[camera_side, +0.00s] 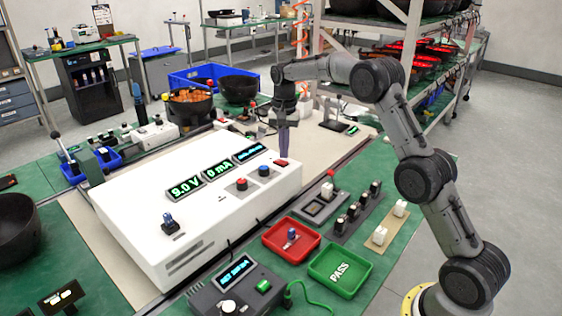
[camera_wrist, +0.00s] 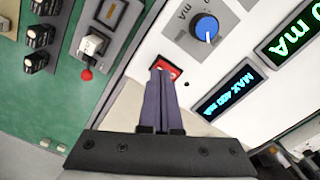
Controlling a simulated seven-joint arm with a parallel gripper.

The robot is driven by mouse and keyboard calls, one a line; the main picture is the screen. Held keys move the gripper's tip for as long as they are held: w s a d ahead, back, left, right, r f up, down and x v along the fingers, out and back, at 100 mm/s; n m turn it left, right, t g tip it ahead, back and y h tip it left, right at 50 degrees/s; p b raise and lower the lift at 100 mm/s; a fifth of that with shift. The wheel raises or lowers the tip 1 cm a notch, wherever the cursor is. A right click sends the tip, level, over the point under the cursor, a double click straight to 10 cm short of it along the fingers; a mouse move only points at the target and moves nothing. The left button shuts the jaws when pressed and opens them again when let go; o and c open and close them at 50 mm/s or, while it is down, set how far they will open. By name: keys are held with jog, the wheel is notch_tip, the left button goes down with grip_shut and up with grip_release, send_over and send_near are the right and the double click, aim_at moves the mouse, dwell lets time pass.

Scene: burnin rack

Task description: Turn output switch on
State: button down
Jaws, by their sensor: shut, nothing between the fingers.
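The white power supply box (camera_side: 140,215) stands on the bench, with lit displays reading 9.0 V (camera_side: 186,188) and 0 mA (camera_side: 218,168). A third display (camera_wrist: 228,92) reads MAX 400 mA in the wrist view. A red switch (camera_side: 281,162) sits at the panel's right end; it also shows in the wrist view (camera_wrist: 172,69), partly hidden by my fingers. My gripper (camera_side: 282,153) is shut and empty, pointing down with its purple fingertips (camera_wrist: 162,72) at the switch. I cannot tell whether they touch it or which way it is set.
A red knob (camera_side: 241,184) and a blue knob (camera_side: 263,171) sit left of the switch. A red tray (camera_side: 270,247), a green PASS tray (camera_side: 362,283) and a dark holder with several parts (camera_side: 345,230) lie in front. Bowls and a blue crate (camera_side: 190,76) stand behind.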

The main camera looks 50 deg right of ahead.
aim_at(284, 162)
jog(key=shift+f, duration=1.1)
dwell(0.9)
jog(key=shift+r, duration=3.55)
